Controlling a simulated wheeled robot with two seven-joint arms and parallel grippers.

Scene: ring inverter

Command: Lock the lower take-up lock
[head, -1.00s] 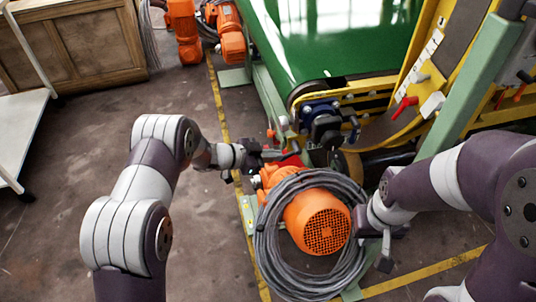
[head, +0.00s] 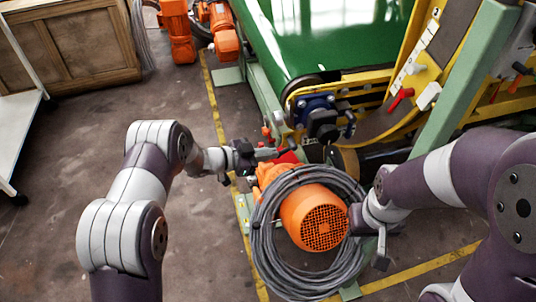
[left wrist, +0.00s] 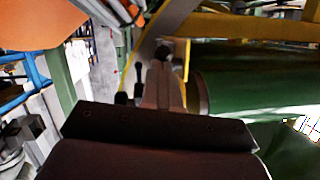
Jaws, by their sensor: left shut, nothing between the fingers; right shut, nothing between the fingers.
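A red part (head: 288,157), which may be the lower take-up lock, shows beside the green frame, just above the orange motor. My left gripper (head: 280,152) is shut and empty, its fingertips close to the red part; I cannot tell whether they touch. In the left wrist view its shut fingers (left wrist: 164,82) point toward the yellow frame, and the lock cannot be made out there. A red handle (head: 400,98) sits higher up on the yellow frame. My right gripper (head: 381,252) is shut and empty, right of the motor.
An orange motor (head: 314,217) with a grey cable coil (head: 263,240) around it stands below the left gripper. The green conveyor belt (head: 335,40) and a dark blue bearing block (head: 318,115) lie beyond.

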